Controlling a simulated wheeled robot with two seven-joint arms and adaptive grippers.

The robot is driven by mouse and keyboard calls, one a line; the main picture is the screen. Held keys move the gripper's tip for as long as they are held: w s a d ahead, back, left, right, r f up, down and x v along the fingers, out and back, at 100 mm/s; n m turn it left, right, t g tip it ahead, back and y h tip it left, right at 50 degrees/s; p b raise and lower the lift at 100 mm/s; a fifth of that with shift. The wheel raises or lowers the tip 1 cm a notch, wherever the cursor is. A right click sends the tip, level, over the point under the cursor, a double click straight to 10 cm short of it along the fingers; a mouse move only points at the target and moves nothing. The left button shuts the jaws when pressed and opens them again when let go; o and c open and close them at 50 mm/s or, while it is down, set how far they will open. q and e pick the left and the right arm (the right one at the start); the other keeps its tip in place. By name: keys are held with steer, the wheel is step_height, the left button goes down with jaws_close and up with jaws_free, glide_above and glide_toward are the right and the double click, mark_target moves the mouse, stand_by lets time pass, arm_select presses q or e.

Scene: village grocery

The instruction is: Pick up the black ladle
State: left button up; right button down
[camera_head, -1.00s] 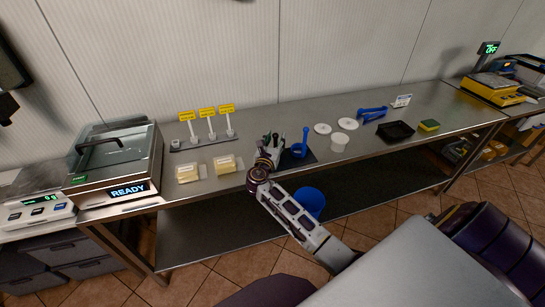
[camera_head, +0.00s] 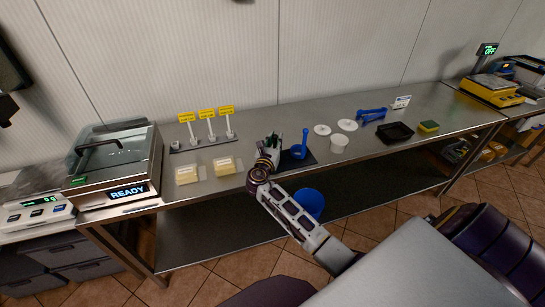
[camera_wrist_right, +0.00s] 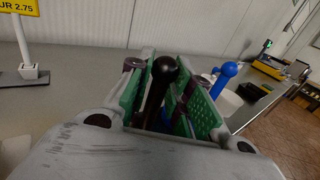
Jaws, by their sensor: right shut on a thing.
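The black ladle shows in the right wrist view as a black handle with a rounded knob end (camera_wrist_right: 163,68), standing tilted between my green-padded fingers. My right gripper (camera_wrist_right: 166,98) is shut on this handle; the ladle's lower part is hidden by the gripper. In the head view my right gripper (camera_head: 272,150) is at the front edge of the steel counter, just left of a blue ladle (camera_head: 301,151). The blue ladle stands with its handle up on a dark mat (camera_head: 303,161). My left gripper is not in view.
Two pale blocks (camera_head: 224,164) lie left of the gripper on the counter (camera_head: 263,116), near yellow price signs (camera_head: 206,114). A white cup (camera_head: 338,143), white discs (camera_head: 347,125), blue tongs (camera_head: 371,115) and a black tray (camera_head: 396,132) are to the right. A blue bin (camera_head: 311,203) is below.

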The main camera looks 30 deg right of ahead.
steer(key=shift+r, duration=0.1)
steer(key=shift+r, duration=4.95)
